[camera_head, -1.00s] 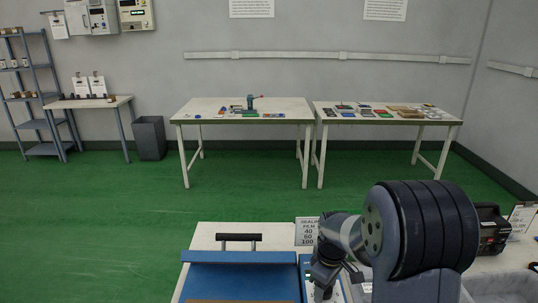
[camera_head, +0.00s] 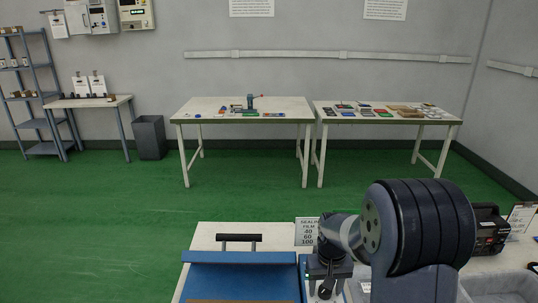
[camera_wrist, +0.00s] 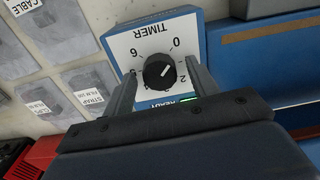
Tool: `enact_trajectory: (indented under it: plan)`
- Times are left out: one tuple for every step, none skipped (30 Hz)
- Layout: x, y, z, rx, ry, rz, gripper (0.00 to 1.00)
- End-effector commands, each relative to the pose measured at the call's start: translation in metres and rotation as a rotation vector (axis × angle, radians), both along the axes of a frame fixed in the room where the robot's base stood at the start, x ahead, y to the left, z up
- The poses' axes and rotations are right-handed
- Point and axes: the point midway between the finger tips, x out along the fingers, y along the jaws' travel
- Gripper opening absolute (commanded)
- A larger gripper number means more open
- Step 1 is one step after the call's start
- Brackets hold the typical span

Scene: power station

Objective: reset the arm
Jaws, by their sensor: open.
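My gripper (camera_wrist: 163,88) is open in the wrist view. Its two fingers stand apart on either side of a black timer knob (camera_wrist: 159,71) on a white-faced blue box (camera_wrist: 180,27) marked TIMER. I cannot tell whether the fingers touch the knob or the box. A green light shows beside the word READY, partly hidden by my gripper. In the head view my arm (camera_head: 420,225) reaches over the near table, and my gripper (camera_head: 327,278) is at the timer box, right of the blue machine.
A blue machine (camera_head: 240,275) with a black handle (camera_head: 239,238) stands left of my gripper. A sign (camera_head: 307,231) stands behind it. Labelled grey pouches (camera_wrist: 90,87) and a red object (camera_wrist: 38,158) lie nearby. Two far tables (camera_head: 245,107) hold small items; green floor between is clear.

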Motion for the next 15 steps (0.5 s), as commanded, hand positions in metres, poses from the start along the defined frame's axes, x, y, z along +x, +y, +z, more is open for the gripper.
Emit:
enact_trajectory:
  plan:
    - [-0.0001, -0.0001, 0.0003, 0.000, 0.001, -0.038, 0.56]
    - [-0.0001, -0.0001, 0.0003, 0.000, 0.001, -0.063, 0.56]
    - [-0.0001, -0.0002, 0.0004, 0.000, 0.001, -0.096, 0.56]
    - [-0.0001, -0.0002, 0.0004, 0.000, 0.000, -0.120, 0.56]
    - [-0.0001, -0.0002, 0.0004, 0.000, 0.000, -0.144, 0.56]
    - [-0.0001, -0.0002, 0.0004, 0.000, 0.000, -0.176, 0.56]
    - [-0.0001, -0.0002, 0.0005, 0.000, 0.000, -0.201, 0.56]
    - [-0.0001, -0.0003, 0.0004, 0.000, 0.000, -0.226, 0.56]
    - [-0.0001, -0.0003, 0.0005, 0.000, 0.000, -0.258, 0.56]
    - [-0.0002, -0.0003, 0.0005, 0.000, 0.000, -0.283, 0.56]
    - [-0.0001, -0.0004, 0.0005, 0.000, 0.000, -0.307, 0.56]
    - [-0.0001, -0.0004, 0.0005, 0.000, 0.000, -0.340, 0.56]
    - [-0.0001, -0.0004, 0.0005, 0.000, 0.000, -0.364, 0.56]
    - [-0.0001, -0.0004, 0.0005, 0.000, 0.000, -0.388, 0.56]
    - [-0.0001, -0.0004, 0.0005, 0.000, 0.000, -0.419, 0.56]
